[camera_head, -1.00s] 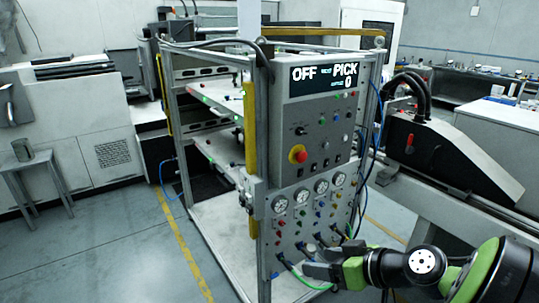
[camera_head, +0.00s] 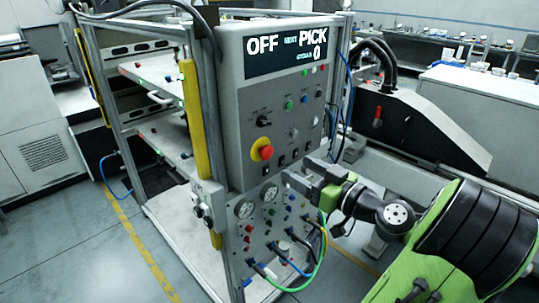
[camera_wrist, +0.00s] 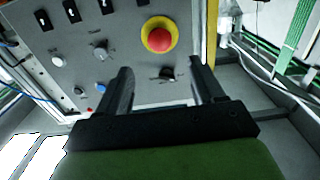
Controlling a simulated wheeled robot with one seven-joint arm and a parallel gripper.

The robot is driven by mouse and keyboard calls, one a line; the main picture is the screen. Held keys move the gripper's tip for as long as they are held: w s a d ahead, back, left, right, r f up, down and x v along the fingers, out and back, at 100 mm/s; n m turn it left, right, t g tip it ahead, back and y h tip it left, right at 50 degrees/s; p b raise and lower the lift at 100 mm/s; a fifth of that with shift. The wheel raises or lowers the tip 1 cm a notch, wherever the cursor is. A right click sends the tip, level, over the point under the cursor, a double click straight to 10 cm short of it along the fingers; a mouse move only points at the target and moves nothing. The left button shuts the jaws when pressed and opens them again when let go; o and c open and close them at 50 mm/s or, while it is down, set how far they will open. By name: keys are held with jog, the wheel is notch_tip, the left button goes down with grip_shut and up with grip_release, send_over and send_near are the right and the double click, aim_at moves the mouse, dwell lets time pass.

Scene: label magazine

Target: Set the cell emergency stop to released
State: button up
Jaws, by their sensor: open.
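The emergency stop is a red mushroom button on a yellow ring (camera_head: 262,149), on the lower left of the grey control panel (camera_head: 236,110). In the wrist view the red button (camera_wrist: 162,39) shows at top centre, beyond the fingertips. My gripper (camera_head: 298,173) is in front of the panel, to the right of and below the button. In the wrist view my gripper (camera_wrist: 158,80) has its two dark fingers spread apart with nothing between them. The fingers appear apart from the button.
A display (camera_head: 290,49) reads OFF, NEXT, PICK and 0. Knobs and small coloured buttons surround the stop, including a black rotary switch (camera_head: 264,121). A yellow post (camera_head: 194,120) stands at the panel's left.

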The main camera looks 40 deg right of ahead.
aim_at(269, 153)
jog(key=w+p, duration=0.1)
jog(key=w, duration=0.9)
jog(key=shift+a, duration=0.15)
grip_shut()
